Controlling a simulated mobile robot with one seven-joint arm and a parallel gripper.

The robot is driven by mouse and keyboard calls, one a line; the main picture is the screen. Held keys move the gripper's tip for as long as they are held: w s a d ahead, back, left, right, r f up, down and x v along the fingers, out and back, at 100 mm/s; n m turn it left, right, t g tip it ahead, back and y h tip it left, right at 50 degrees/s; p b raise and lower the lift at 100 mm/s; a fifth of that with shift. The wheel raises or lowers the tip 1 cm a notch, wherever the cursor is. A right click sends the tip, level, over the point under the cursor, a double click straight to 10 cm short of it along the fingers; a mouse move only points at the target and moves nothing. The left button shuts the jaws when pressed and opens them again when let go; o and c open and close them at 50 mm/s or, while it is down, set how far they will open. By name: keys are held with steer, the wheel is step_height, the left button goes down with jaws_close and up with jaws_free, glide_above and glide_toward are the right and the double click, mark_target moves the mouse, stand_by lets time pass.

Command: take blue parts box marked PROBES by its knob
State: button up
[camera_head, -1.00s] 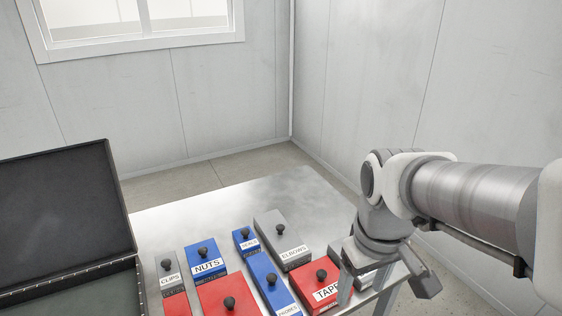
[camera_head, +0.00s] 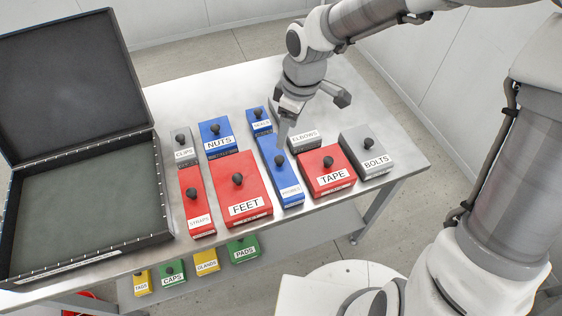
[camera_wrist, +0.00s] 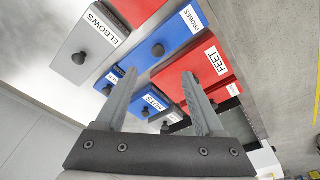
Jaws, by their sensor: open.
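The blue parts box marked PROBES (camera_head: 277,178) is long and narrow. It lies on the metal table between the red FEET and TAPE boxes, its dark round knob (camera_head: 280,159) on top. My gripper (camera_head: 285,138) is above the box's far end, close to the knob and apart from it. In the wrist view, the PROBES box (camera_wrist: 186,42) is at upper middle. Its knob (camera_wrist: 158,50) appears just beyond the tips of my open gripper (camera_wrist: 160,75), between them in the picture. Nothing is between the fingers.
Red FEET (camera_head: 240,188) and TAPE (camera_head: 322,162) boxes flank it closely. Grey ELBOWS (camera_head: 303,138) and small blue SEALS (camera_head: 258,115) boxes are near my gripper. An open black case (camera_head: 85,205) stands at left. Bare tabletop (camera_head: 220,95) lies behind the boxes.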

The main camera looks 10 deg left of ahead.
mark_target(279, 158)
steer(key=f+b, duration=0.1)
steer(key=f, duration=0.3)
steer(key=a+f, duration=0.1)
steer(key=f, duration=0.3)
steer(key=a+f+b, duration=0.1)
steer(key=f, duration=0.3)
steer(key=shift+w+b, duration=0.35)
steer(key=shift+w, duration=0.05)
steer(key=shift+r, duration=0.1)
jaws_close()
stand_by(0.6)
